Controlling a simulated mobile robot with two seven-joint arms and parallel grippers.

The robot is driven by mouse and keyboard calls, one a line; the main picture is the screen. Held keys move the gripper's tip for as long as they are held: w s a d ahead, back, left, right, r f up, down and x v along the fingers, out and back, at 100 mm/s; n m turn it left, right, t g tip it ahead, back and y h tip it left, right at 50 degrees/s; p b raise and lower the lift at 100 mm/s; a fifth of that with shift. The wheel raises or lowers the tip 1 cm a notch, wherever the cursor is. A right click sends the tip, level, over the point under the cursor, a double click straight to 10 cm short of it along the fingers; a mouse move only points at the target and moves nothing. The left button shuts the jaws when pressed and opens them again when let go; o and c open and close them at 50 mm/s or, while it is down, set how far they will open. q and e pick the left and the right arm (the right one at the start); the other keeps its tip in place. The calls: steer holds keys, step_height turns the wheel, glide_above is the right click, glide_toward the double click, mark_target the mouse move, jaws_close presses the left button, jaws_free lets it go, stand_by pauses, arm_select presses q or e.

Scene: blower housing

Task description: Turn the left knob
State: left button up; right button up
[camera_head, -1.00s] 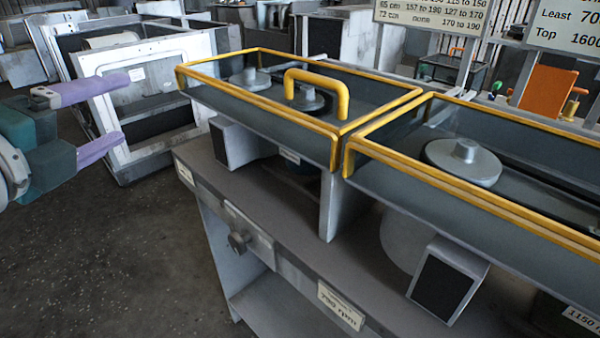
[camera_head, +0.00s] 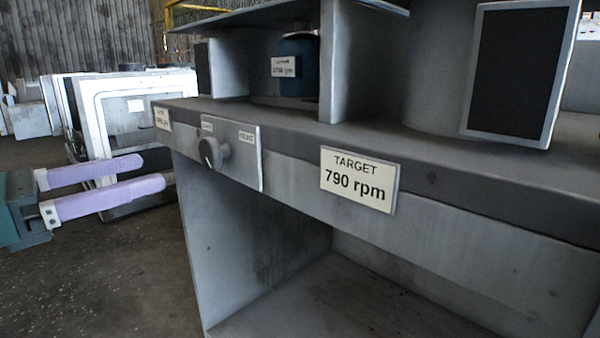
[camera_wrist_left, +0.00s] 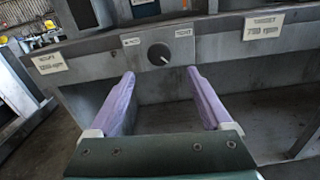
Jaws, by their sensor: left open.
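A dark round knob (camera_head: 212,152) sits on a light plate (camera_head: 245,160) on the front face of the grey bench. The plate has a small label at each upper corner. My left gripper (camera_head: 152,174) is open and empty, its two purple fingers to the left of the knob in the head view. In the left wrist view the knob (camera_wrist_left: 159,54) is ahead of and between the open fingers (camera_wrist_left: 160,78), apart from them. My right gripper is not in view.
A "TARGET 790 rpm" label (camera_head: 359,180) is on the bench front right of the knob. A blue-green motor (camera_head: 299,65) and dark-faced box (camera_head: 514,72) stand on the bench (camera_head: 440,175). White-framed housings (camera_head: 130,115) stand behind the gripper. Floor at lower left is clear.

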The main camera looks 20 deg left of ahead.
mark_target(205, 155)
arm_select(q)
steer(key=x, duration=0.9)
steer(key=shift+r, duration=0.1)
jaws_close()
stand_by(0.4)
